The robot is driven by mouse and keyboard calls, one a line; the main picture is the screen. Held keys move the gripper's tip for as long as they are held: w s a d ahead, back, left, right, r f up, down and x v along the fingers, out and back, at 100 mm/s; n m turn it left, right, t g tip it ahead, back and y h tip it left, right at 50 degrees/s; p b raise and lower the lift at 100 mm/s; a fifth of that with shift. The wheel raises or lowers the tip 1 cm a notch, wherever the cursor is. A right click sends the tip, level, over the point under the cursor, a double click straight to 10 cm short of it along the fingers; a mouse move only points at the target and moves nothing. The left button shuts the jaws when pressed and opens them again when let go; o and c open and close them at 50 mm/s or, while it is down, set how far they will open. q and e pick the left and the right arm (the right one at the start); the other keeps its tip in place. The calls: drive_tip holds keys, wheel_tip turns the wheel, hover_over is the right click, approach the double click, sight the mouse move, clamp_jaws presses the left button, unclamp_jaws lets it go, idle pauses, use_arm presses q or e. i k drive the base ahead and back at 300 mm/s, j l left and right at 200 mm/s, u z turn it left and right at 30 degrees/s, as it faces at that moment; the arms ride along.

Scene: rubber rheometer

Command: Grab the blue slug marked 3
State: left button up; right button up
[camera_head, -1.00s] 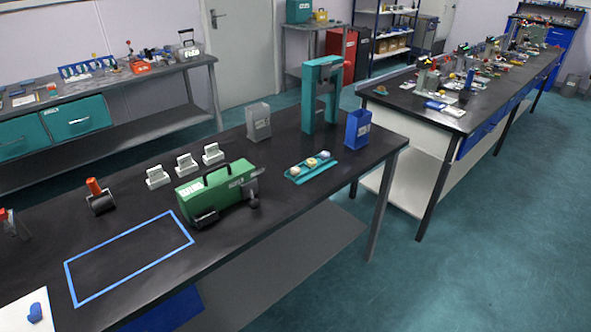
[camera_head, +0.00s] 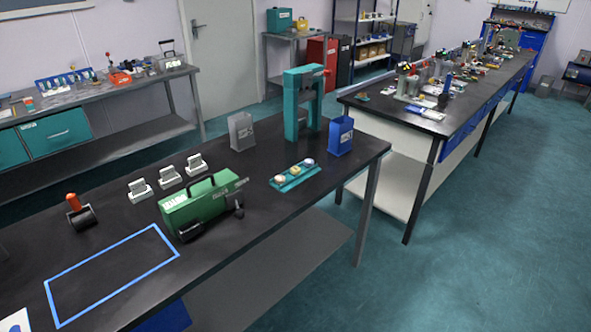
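A teal tray (camera_head: 285,184) lies on the dark bench, to the right of a green machine. Several small round slugs sit in a row on it: a whitish one (camera_head: 308,162), a yellowish one (camera_head: 295,170) and a pale one (camera_head: 280,179) at the near left end. Their markings are too small to read. I cannot make out which one is the blue slug marked 3. Neither of my grippers is in view.
On the same bench stand the green machine (camera_head: 195,207), a teal press frame (camera_head: 290,105), a grey bin (camera_head: 241,132) and a blue bin (camera_head: 341,136). Several white holders and a roller (camera_head: 80,213) lie left. A blue-outlined rectangle (camera_head: 110,285) is empty. Open floor lies right.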

sight(308, 163)
drive_tip(key=i+l, duration=0.15)
drive_tip(key=l+u, duration=0.15)
drive_tip(key=u, duration=0.5)
drive_tip(key=i+l+u, duration=0.15)
drive_tip(key=l+u, duration=0.2)
drive_tip(key=i+l+u, duration=0.15)
drive_tip(key=l+u, duration=0.55)
drive_tip(key=i+l, duration=0.05)
